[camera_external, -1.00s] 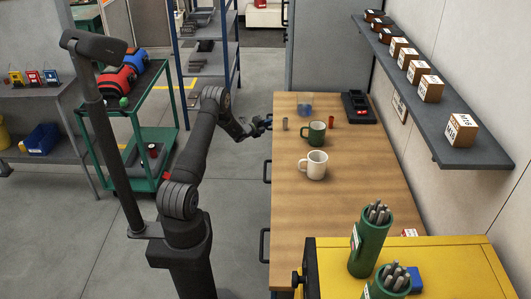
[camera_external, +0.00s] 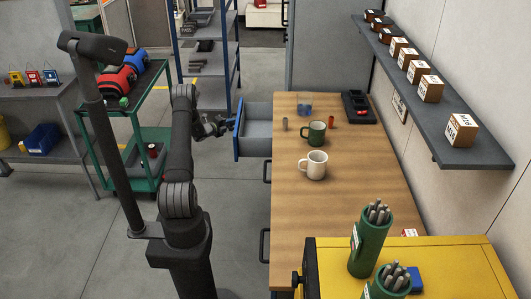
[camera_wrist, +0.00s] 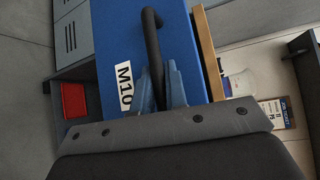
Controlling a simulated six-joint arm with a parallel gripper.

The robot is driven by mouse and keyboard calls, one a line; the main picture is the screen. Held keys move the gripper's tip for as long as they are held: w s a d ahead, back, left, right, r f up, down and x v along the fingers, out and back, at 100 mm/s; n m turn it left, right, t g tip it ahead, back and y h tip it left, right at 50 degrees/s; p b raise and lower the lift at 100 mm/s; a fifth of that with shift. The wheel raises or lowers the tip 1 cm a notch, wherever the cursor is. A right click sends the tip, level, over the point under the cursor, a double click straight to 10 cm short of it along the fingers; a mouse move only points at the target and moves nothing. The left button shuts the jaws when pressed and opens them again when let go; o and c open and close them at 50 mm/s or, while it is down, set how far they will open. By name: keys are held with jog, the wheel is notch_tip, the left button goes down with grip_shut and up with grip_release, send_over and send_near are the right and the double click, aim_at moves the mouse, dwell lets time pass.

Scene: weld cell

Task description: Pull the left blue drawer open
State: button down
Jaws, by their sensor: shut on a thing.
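The left blue drawer (camera_external: 258,132) stands pulled out of the far end of the wooden workbench (camera_external: 345,225). Its blue front faces my arm and its grey inside shows, with no contents visible. In the wrist view the blue front (camera_wrist: 185,60) carries a white M10 label (camera_wrist: 124,88) and a dark curved bar handle (camera_wrist: 151,40). My gripper (camera_wrist: 163,88) is shut on this handle, its fingers on either side of the bar. In the external view my gripper (camera_external: 226,124) is at the drawer front, and the handle is too small to make out.
A green mug (camera_external: 315,133), a white mug (camera_external: 313,166) and a black tray (camera_external: 358,107) stand on the bench. A green cart (camera_external: 153,140) stands left of my arm. A blue-framed shelf (camera_external: 207,50) stands behind it. The floor between cart and bench is clear.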

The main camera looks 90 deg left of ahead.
jog(key=s, duration=1)
jog(key=c, duration=1.7)
grip_release()
jog(key=v, duration=1.7)
jog(key=shift+s+d+r, duration=0.1)
jog(key=shift+s, duration=0.05)
jog(key=x, duration=1.7)
jog(key=shift+w, duration=0.2)
